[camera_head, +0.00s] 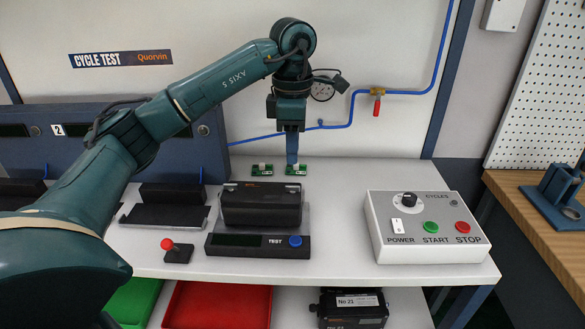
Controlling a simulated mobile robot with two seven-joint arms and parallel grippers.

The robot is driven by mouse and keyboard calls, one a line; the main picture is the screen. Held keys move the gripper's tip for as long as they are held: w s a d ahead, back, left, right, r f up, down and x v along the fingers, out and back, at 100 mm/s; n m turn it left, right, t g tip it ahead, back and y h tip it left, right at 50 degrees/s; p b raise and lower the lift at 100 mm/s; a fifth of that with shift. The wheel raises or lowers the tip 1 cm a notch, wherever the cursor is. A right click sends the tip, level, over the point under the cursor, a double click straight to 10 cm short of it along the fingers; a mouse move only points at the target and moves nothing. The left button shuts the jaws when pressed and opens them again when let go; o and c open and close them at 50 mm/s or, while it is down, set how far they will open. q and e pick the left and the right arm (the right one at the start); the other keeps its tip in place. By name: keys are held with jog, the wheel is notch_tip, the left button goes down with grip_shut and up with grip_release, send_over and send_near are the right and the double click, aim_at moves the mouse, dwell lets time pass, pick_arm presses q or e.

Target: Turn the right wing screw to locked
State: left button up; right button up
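I cannot clearly make out a wing screw in the head view. Two small green pieces with pale tops stand on the white bench, a left one (261,170) and a right one (301,171). My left gripper (292,161) points straight down, its blue fingers at the right green piece and partly covering it. The fingers look like one narrow column, so I cannot tell whether they are open, shut or touching it. A black box-shaped unit (261,204) sits in the TEST stand (225,240) in front of the green pieces. My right gripper is not in view.
A control box (428,255) with a knob and buttons stands at the bench's right. A red-knobbed lever (178,254) and a black holder (165,215) are left of the stand. Red (218,305) and green (133,300) trays lie below. Blue piping (340,124) runs along the wall.

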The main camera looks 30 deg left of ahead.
pick_arm(q)
notch_tip(320, 180, up, 5)
jog(key=shift+p, duration=0.5)
